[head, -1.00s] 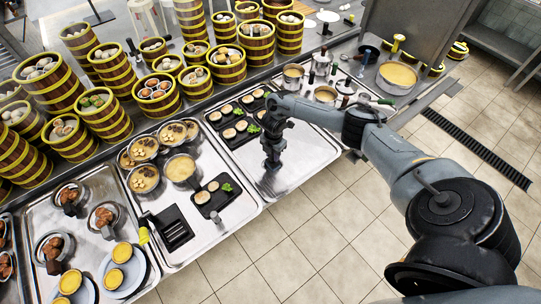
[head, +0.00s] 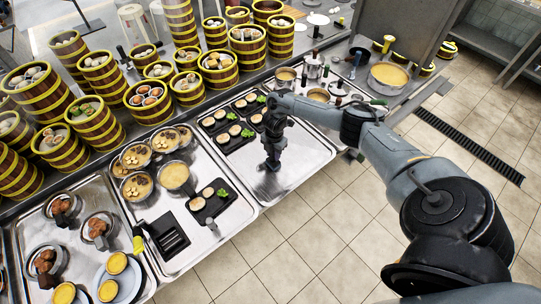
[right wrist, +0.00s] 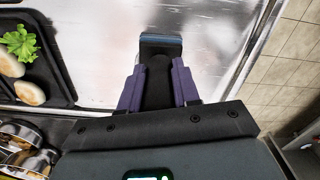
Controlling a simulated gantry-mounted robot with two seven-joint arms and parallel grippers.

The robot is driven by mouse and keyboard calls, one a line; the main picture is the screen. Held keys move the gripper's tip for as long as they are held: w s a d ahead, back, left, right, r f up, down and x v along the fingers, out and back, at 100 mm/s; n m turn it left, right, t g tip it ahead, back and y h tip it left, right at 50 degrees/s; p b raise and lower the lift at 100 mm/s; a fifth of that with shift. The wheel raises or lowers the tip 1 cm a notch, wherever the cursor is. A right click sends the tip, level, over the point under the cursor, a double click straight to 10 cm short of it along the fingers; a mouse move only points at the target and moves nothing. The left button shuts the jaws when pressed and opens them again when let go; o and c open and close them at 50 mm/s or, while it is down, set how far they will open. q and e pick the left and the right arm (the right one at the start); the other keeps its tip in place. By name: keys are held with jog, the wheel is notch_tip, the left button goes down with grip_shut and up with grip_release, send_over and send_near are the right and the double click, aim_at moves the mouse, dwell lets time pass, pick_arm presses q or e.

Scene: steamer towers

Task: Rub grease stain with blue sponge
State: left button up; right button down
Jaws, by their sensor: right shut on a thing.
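My right gripper (head: 270,165) is low over the bare right part of the steel tray (head: 308,147). In the right wrist view its purple fingers (right wrist: 158,88) are shut on the dark grip of the blue sponge. The sponge's blue end (right wrist: 161,39) sticks out past the fingertips, against the tray's bright surface. I cannot tell if it touches the metal. I cannot pick out a grease stain; the metal under the gripper shows only dim marks or reflections. My left gripper is not in view.
Black trays with buns and lettuce (head: 232,136) stand left of the gripper. A small black tray (head: 211,201) and a bowl of yellow liquid (head: 173,175) lie farther left. Bamboo steamers (head: 219,68) line the back. The tray's front edge drops to the tiled floor (head: 330,230).

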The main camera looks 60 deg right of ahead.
jog(key=shift+s+d+f, duration=0.1)
jog(key=shift+s, duration=0.05)
dwell(0.3)
jog(key=shift+a+p, duration=0.45)
jog(key=shift+a, duration=0.1)
jog(key=shift+w+a+p, duration=0.2)
jog(key=shift+w+a, duration=0.1)
jog(key=shift+a, duration=0.3)
jog(key=shift+w+a+p, duration=0.2)
jog(key=shift+w+a, duration=0.1)
jog(key=shift+a, duration=0.3)
jog(key=shift+w+a, duration=0.1)
jog(key=shift+a, duration=0.05)
jog(key=shift+w+a+p, duration=0.25)
jog(key=shift+w+a, duration=0.05)
jog(key=shift+a, duration=0.45)
jog(key=shift+w+a+p, duration=0.2)
jog(key=shift+w+a, duration=0.1)
jog(key=shift+a, duration=0.45)
jog(key=shift+s+d, duration=0.1)
jog(key=shift+d, duration=0.05)
